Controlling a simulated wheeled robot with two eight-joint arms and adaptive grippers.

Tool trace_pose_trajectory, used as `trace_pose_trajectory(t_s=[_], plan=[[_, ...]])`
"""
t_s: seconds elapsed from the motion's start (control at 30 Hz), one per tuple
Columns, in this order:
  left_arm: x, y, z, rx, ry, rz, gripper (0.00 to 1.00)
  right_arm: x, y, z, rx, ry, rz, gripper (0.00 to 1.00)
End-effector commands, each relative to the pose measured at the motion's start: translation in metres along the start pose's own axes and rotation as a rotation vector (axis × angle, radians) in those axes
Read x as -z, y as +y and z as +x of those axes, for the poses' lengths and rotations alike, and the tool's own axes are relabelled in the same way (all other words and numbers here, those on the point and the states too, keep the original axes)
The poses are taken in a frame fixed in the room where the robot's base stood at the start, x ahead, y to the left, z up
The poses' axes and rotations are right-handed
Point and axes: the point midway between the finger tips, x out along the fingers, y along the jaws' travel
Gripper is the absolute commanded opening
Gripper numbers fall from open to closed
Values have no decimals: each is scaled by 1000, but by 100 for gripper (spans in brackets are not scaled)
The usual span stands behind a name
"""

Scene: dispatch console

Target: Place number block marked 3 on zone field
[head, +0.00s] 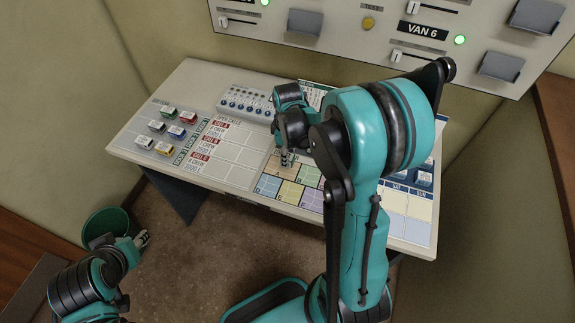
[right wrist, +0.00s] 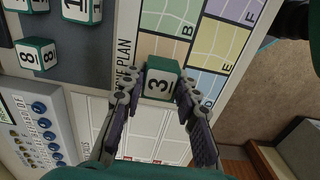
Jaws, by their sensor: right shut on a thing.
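The number block marked 3 (right wrist: 161,84), white with a green side, sits between the fingertips of my right gripper (right wrist: 158,92) in the right wrist view. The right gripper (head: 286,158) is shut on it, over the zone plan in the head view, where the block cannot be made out. The zone plan (head: 290,193) has coloured fields; letters B, E and F show in the right wrist view (right wrist: 215,60). The block is at the plan's titled edge; I cannot tell its height above the desk. My left gripper (head: 142,239) is at lower left, off the desk, its jaw opening unclear.
More number blocks (right wrist: 38,54) stand beside the plan. A knob panel (head: 245,102) is on the desk, and small toy vans (head: 163,128) stand at its left. A green bin (head: 106,222) is on the floor. A wall console (head: 350,45) rises behind.

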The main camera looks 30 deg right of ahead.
Motion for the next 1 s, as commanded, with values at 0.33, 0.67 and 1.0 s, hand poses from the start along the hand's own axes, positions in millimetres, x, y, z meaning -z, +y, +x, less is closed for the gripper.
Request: trace_pose_trajectory(t_s=[0.33, 0.67, 1.0], plan=[[-10, 0, 14, 0, 0, 0, 40, 1, 0, 41, 0, 0, 1, 8], [-10, 0, 14, 0, 0, 0, 40, 1, 0, 43, 0, 0, 1, 8], [-11, 0, 15, 0, 0, 0, 40, 1, 0, 44, 0, 0, 1, 51]])
